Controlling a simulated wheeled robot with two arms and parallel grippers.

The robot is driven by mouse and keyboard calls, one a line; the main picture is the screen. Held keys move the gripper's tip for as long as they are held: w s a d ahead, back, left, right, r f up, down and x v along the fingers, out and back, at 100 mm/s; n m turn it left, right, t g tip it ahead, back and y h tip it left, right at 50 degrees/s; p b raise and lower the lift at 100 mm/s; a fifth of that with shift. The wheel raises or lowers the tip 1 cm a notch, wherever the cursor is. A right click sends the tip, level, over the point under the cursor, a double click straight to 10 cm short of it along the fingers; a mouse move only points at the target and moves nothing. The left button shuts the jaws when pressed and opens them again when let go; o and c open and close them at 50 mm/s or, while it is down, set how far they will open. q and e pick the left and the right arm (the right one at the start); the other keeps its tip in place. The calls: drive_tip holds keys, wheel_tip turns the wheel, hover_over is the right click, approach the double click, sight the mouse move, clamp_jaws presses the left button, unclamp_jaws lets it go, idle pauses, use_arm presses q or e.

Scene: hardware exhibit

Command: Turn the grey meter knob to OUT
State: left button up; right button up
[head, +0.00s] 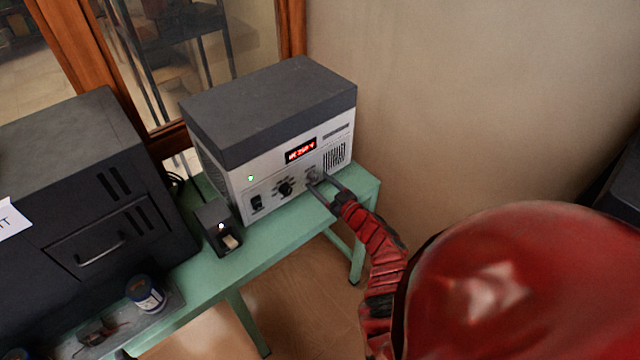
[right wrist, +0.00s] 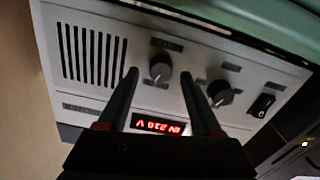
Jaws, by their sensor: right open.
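The grey meter knob (right wrist: 160,68) is on the light front panel of a dark-topped instrument (head: 270,100). In the head view the knob (head: 312,177) is small and partly covered by my right gripper (head: 320,183). In the right wrist view, which shows the panel upside down, my right gripper (right wrist: 158,74) is open with one fingertip on each side of the grey knob. Contact with the knob cannot be made out. The labels around it are too small to read. My left gripper is not in view.
A black knob (right wrist: 220,93) and a black rocker switch (right wrist: 262,105) sit beside the grey knob. A lit red display (head: 301,151) is above. A small dark box (head: 218,229) stands before the instrument on the green table (head: 275,238). A large black cabinet (head: 70,190) is at left.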

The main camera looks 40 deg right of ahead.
drive_tip(key=shift+w+f, duration=0.1)
drive_tip(key=shift+w, duration=0.15)
drive_tip(key=shift+a, duration=0.1)
clamp_jaws()
